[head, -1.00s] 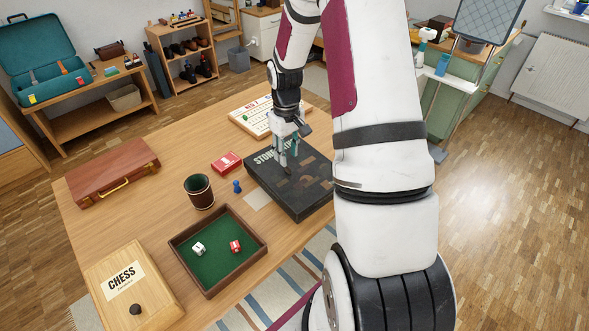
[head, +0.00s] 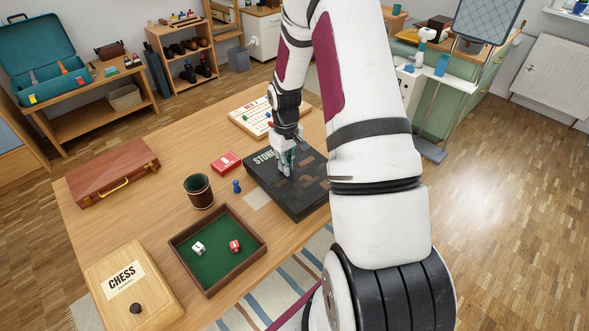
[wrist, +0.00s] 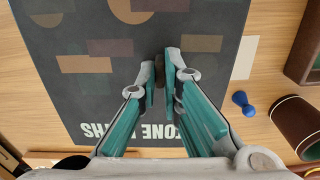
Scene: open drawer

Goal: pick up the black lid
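The black lid (head: 303,196) is the dark top of a flat game box with pale lettering and brown and grey shapes. It lies level on the table and fills much of the wrist view (wrist: 100,105). My gripper (head: 285,172) is over the lid's left half in the head view. In the wrist view its fingertips (wrist: 161,85) are close together on either side of a small brown knob (wrist: 160,66) on the lid. They look shut on it. The fingers partly hide the knob and the lettering.
Left of the lid are a red card box (head: 227,162), a blue pawn (head: 236,186), a dice cup (head: 199,190) and a green-lined dice tray (head: 177,239). A pale game board (head: 248,122) lies behind it. Bare table surrounds the pawn and cup.

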